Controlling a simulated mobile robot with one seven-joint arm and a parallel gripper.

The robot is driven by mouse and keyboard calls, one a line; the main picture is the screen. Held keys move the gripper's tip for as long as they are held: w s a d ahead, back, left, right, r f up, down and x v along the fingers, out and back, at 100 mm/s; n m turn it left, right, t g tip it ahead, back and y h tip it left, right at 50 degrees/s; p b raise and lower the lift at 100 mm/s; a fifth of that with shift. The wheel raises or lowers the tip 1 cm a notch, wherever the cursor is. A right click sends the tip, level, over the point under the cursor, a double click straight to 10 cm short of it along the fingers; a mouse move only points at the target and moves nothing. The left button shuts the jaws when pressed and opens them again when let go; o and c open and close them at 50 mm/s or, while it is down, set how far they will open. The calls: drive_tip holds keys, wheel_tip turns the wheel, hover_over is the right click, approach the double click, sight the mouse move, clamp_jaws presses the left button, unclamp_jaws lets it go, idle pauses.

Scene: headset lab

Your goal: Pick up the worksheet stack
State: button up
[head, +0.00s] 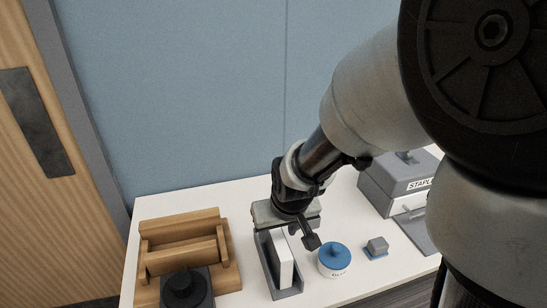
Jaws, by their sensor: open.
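What looks like the worksheet stack is a white upright slab (284,262) in a narrow grey holder (287,293) on the white table. My gripper (303,236) is open and points down just above the right side of the slab's far end. One dark finger shows clearly to the right of the slab; the other is mostly hidden by the gripper. I cannot tell whether a finger touches the slab.
A blue-lidded white pot (335,260) and a small grey block on blue (377,247) are close on the right. A grey stapler box (398,180) stands farther right. A blue wall (190,100) rises behind.

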sight(278, 236)
drive_tip(key=shift+b+x, duration=1.15)
drive_tip(key=shift+x, duration=1.6)
drive_tip(key=shift+d+f, duration=0.2)
drive_tip(key=shift+f, duration=0.05)
drive_tip(key=shift+w, duration=0.1)
clamp_jaws()
